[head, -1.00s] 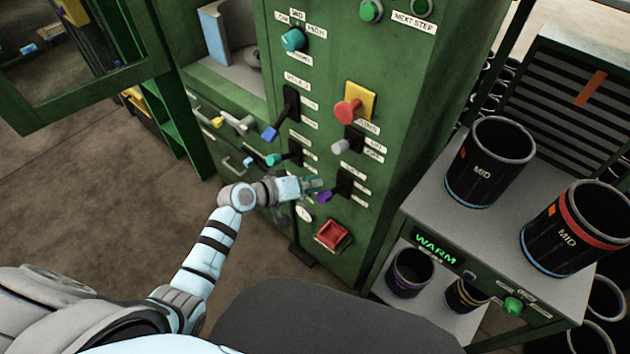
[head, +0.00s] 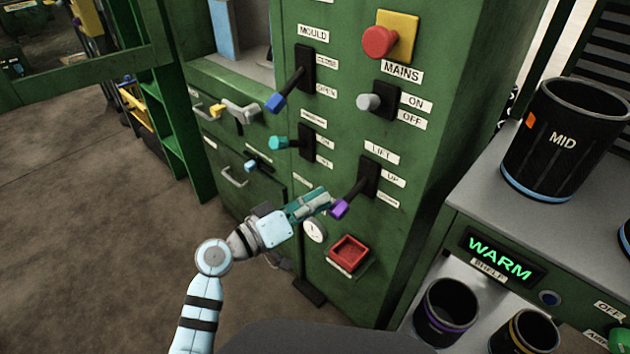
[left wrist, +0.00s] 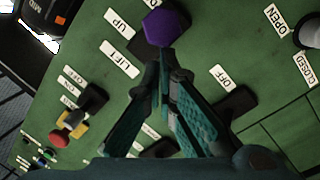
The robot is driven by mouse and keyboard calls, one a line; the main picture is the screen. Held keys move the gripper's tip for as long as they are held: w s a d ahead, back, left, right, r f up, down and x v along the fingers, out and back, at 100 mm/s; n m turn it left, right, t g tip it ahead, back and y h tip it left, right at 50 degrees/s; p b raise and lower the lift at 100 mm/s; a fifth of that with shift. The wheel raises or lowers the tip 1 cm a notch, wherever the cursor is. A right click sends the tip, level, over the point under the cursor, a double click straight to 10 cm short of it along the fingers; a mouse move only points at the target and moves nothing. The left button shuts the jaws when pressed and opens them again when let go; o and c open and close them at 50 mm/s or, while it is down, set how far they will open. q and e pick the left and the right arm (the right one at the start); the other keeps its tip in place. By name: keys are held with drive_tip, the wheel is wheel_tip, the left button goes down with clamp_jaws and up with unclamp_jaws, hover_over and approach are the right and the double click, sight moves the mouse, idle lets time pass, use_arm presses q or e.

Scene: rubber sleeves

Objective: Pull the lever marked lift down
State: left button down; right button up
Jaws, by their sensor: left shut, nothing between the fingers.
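The lift lever has a purple knob (head: 340,208) on a black slotted plate (head: 370,176), between the labels LIFT, UP and a lower one too small to read. The lever slants out and down from its plate. My left gripper (head: 325,200) is shut and empty, its fingertips right beside the purple knob. In the left wrist view the purple knob (left wrist: 166,28) is just beyond the closed fingertips (left wrist: 166,60); I cannot tell whether they touch. My right gripper is not in view.
Close by on the green panel are a teal-knobbed lever (head: 278,142), the blue-knobbed mould lever (head: 275,102), a red square button (head: 348,252), a grey mains switch (head: 369,103) and a red stop button (head: 379,41). A shelf with black sleeves (head: 565,140) stands right.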

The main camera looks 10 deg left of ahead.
use_arm(q)
drive_tip(key=s+a+f, duration=0.1)
drive_tip(key=s+a, duration=0.5)
drive_tip(key=a, duration=0.3)
drive_tip(key=shift+a+f, duration=0.15)
drive_tip(key=shift+a, duration=0.25)
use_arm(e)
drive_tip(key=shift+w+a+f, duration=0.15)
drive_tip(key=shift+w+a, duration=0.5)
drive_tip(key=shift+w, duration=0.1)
